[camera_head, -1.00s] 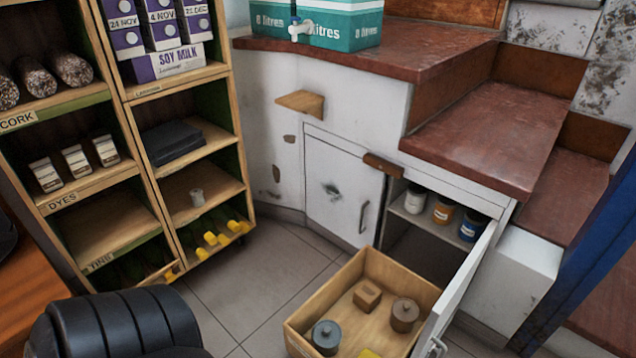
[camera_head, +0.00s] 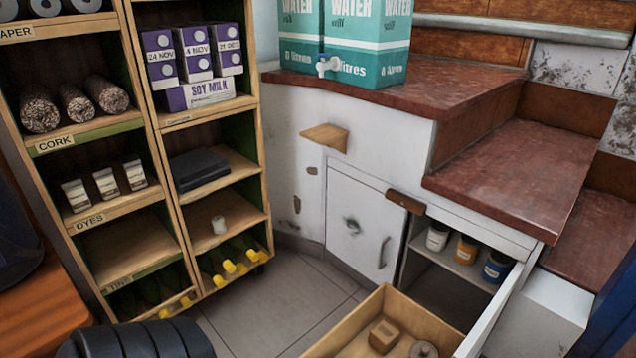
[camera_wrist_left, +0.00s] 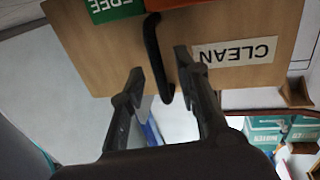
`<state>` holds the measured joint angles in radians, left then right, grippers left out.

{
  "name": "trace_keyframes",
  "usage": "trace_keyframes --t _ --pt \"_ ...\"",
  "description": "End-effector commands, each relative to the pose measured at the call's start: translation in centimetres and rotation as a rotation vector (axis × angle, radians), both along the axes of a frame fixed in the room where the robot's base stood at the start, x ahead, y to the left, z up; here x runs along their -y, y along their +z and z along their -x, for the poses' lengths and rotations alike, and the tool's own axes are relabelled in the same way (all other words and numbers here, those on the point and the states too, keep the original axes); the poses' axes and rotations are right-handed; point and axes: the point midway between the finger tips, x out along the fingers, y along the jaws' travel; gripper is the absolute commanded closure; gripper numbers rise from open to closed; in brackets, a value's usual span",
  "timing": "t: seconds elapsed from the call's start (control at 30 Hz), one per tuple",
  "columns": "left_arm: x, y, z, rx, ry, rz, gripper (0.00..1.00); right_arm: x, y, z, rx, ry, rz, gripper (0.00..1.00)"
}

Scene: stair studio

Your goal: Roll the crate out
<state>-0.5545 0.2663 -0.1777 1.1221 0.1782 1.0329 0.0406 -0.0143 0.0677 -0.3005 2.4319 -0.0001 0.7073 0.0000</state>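A wooden crate (camera_head: 335,327) stands at the bottom of the head view, in front of the open cupboard; the frame cuts off its front. A wooden block (camera_head: 383,335) and a round lidded pot (camera_head: 424,349) are inside it. In the left wrist view, a wooden panel (camera_wrist_left: 245,20) carries an upside-down CLEAN label and a black handle (camera_wrist_left: 154,50). I cannot tell whether this panel belongs to that crate. My left gripper (camera_wrist_left: 159,63) is open, with the handle showing between its fingers; contact is unclear. My right gripper is not in view.
The open cupboard door (camera_head: 492,318) stands along the crate's right side. A shelf unit (camera_head: 155,130) with cork, dyes and bottles is at left. Reddish steps (camera_head: 510,165) rise at right. Grey tiled floor (camera_head: 270,300) is clear between shelf and crate.

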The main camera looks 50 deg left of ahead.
Motion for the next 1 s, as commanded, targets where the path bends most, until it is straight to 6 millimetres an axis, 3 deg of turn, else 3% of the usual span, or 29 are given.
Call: trace_keyframes --t 0.13,0.27,0.7,1.0 --pt "-0.1 0.0 0.4 -0.001 0.0 0.0 0.7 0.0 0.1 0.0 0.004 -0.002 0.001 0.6" --pt "-0.3 -0.1 2.0 -0.004 0.0 -0.001 0.7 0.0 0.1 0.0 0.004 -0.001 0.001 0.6" --pt "-1.5 -0.1 10.5 -0.003 0.0 -0.001 0.7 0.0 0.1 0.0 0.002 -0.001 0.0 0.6" --pt "-1.7 0.0 11.9 0.001 0.0 0.0 0.7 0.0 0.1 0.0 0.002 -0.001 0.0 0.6"
